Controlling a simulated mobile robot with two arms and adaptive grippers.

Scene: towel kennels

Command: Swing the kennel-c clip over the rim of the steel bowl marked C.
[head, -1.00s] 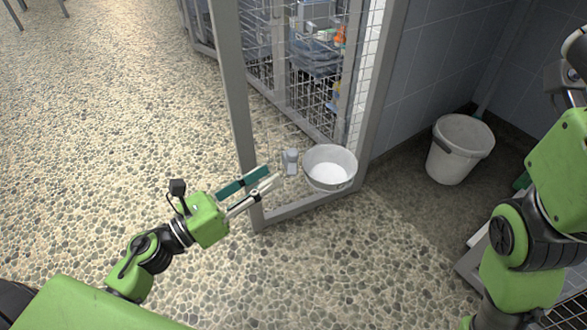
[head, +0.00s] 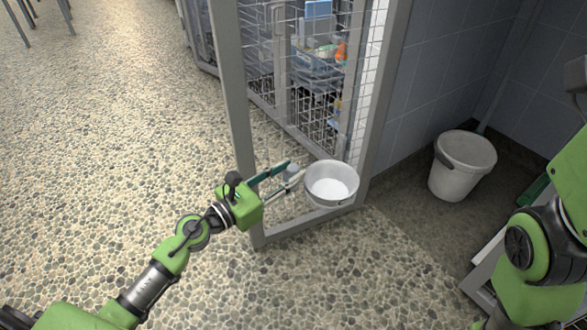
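The steel bowl (head: 317,197) sits at the kennel's front frame, its open top facing up. No letter C can be read on it. A small grey piece (head: 292,171), likely the kennel-c clip, is just left of the bowl's rim, apart from it and partly hidden by my gripper. My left gripper (head: 296,170) reaches in from the left, its two fingers apart. The grey piece shows between the fingertips; no firm hold on it is visible. Part of my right arm shows at the right edge, but its gripper is not visible.
A grey post (head: 236,110) stands behind my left gripper, and a bottom rail (head: 290,228) runs below the bowl. Wire mesh kennels (head: 290,60) holding items stand behind. A white bucket (head: 460,175) stands by the tiled wall. The pebbled floor at left is open.

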